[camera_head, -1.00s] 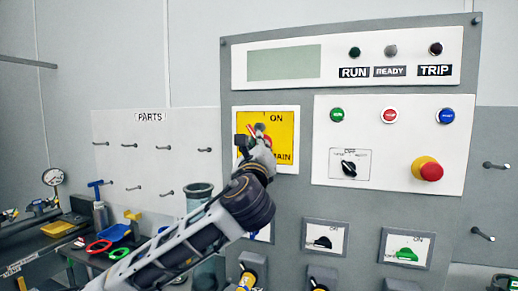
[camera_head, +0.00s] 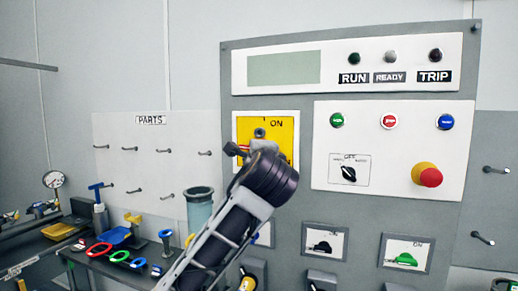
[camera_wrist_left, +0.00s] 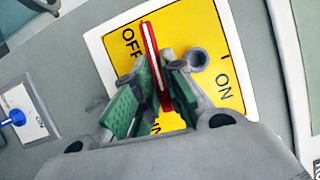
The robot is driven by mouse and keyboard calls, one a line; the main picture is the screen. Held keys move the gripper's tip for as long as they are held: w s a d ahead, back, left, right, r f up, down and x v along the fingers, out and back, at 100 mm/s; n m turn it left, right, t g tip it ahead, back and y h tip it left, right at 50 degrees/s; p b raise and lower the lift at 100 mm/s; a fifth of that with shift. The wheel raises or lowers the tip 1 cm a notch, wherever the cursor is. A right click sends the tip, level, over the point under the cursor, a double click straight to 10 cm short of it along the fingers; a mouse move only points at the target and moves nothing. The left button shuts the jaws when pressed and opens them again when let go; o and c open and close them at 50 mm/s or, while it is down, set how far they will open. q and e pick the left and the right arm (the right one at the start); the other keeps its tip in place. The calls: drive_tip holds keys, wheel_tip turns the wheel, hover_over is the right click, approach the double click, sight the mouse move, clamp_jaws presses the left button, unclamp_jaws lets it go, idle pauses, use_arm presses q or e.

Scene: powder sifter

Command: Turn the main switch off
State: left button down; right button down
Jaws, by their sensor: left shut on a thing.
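The main switch is a yellow plate (camera_head: 285,125) in a white frame on the grey panel, with ON at its top in the head view. It also fills much of the left wrist view (camera_wrist_left: 231,62). Its red handle (camera_wrist_left: 152,45) has a pale stripe, and its far end lies beside the word OFF. My left gripper (camera_wrist_left: 158,78) is shut on the red handle, with green pads on both sides of it. In the head view my left gripper (camera_head: 241,150) is at the plate's left edge; my wrist hides the plate's lower part. My right gripper is not in view.
The panel holds a red emergency button (camera_head: 430,177), a small black selector (camera_head: 348,173) and several coloured buttons right of the plate. Lower switches, one with a green handle (camera_head: 406,258), sit below. A bench with tools and a glass cylinder (camera_head: 200,205) stands at left.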

use_arm(q)
drive_tip(key=shift+n, duration=0.6)
drive_tip(key=c, duration=1.5)
unclamp_jaws()
drive_tip(key=shift+a, duration=0.1)
drive_tip(key=shift+m, duration=0.3)
